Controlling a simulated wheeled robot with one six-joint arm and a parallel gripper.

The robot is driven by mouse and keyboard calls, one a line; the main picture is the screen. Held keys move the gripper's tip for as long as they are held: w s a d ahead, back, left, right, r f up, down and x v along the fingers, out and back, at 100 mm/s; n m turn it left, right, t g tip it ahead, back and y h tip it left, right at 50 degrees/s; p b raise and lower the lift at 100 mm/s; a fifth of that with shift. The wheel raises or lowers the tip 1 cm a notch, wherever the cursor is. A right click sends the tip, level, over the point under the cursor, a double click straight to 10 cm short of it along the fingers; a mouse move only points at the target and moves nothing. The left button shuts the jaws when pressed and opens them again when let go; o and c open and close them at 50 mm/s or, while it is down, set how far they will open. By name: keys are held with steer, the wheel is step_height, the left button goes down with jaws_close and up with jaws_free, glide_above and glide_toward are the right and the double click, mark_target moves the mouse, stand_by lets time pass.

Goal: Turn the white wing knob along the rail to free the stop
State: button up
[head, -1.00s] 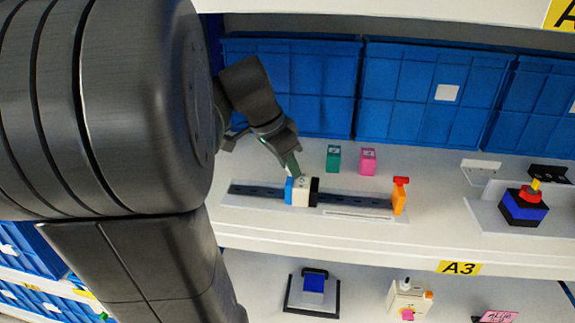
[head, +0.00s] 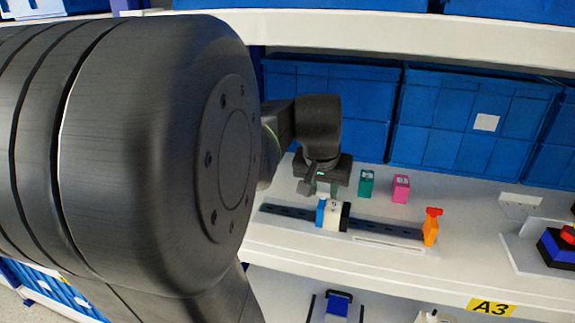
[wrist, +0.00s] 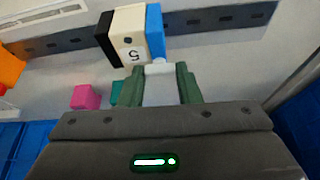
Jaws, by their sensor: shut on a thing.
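The stop block (head: 332,215) sits on the dark slotted rail (head: 385,228). It has blue, white and black parts, and its white face (wrist: 130,45) bears the number 5 in the wrist view. The white wing knob (wrist: 160,69) shows beside the blue part, between the green fingertips. My gripper (head: 321,191) is at the block, with its fingers (wrist: 161,78) shut on the white wing knob. In the head view the gripper hides most of the knob, so I cannot tell the wing's angle there.
A green block (head: 366,184) and a pink block (head: 401,189) stand behind the rail. An orange post with a red top (head: 431,229) stands at the rail's right end. Blue bins (head: 475,125) line the back, and a shelf (head: 470,50) runs above.

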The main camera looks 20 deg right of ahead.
steer(key=shift+n, duration=0.4)
steer(key=o, duration=1)
steer(key=v, duration=0.7)
steer(key=shift+s+r, duration=0.1)
steer(key=shift+r, duration=0.15)
steer(key=shift+f, duration=0.1)
steer(key=x, duration=0.7)
steer(key=shift+f, duration=0.4)
steer(key=shift+r+m, duration=0.2)
steer(key=shift+m, duration=0.4)
